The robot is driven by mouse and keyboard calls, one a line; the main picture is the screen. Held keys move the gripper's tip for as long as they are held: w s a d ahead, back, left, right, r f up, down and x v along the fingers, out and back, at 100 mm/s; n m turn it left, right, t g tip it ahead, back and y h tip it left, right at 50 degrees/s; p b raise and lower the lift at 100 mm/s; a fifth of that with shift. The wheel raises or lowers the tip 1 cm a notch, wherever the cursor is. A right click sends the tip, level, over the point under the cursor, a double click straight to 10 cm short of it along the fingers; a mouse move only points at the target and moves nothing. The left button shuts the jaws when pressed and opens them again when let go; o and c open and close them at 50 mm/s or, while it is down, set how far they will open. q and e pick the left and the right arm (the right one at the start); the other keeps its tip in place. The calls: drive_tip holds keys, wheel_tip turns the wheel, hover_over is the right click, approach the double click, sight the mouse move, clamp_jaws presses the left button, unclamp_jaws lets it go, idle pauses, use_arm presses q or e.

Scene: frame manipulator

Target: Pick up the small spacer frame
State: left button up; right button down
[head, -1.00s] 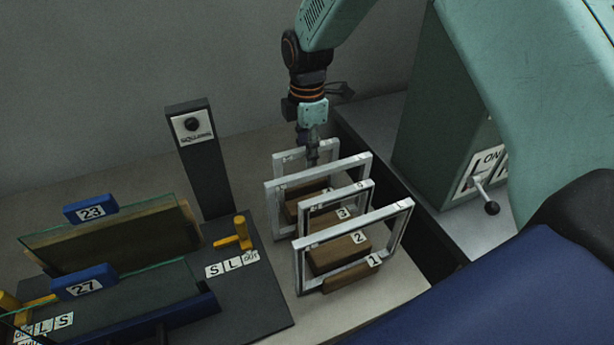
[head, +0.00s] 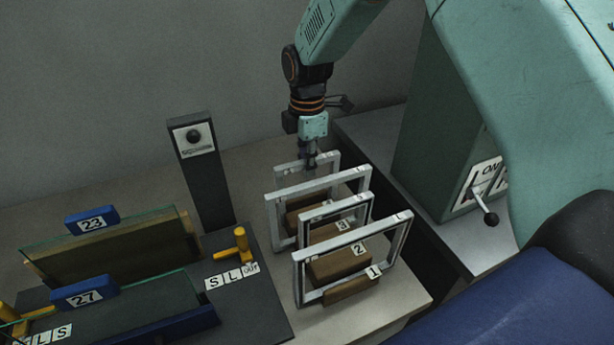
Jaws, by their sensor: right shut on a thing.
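Several pale grey rectangular spacer frames stand upright in a row on wooden blocks. The rearmost small spacer frame (head: 284,164) is partly hidden behind a larger frame (head: 285,187). Another small frame (head: 321,207) stands further forward, behind the large front frame (head: 340,245). My right gripper (head: 311,164) points straight down at the rearmost small frame and is shut on its top bar. That frame still appears to stand in the row; its lower part is hidden. My left gripper is not in view.
Wooden blocks with number labels (head: 340,262) sit under the frames. A dark post with a knob (head: 195,150) and a dark station with glass panes (head: 100,235) stand at left. A green cabinet with a lever (head: 488,208) stands at right, past a dark gap.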

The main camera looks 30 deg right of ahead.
wheel_tip(320, 180, up, 9)
drive_tip(key=shift+r, duration=0.4)
drive_tip(key=shift+w+r, duration=0.1)
drive_tip(key=shift+w, duration=0.05)
drive_tip(key=shift+r, duration=0.1)
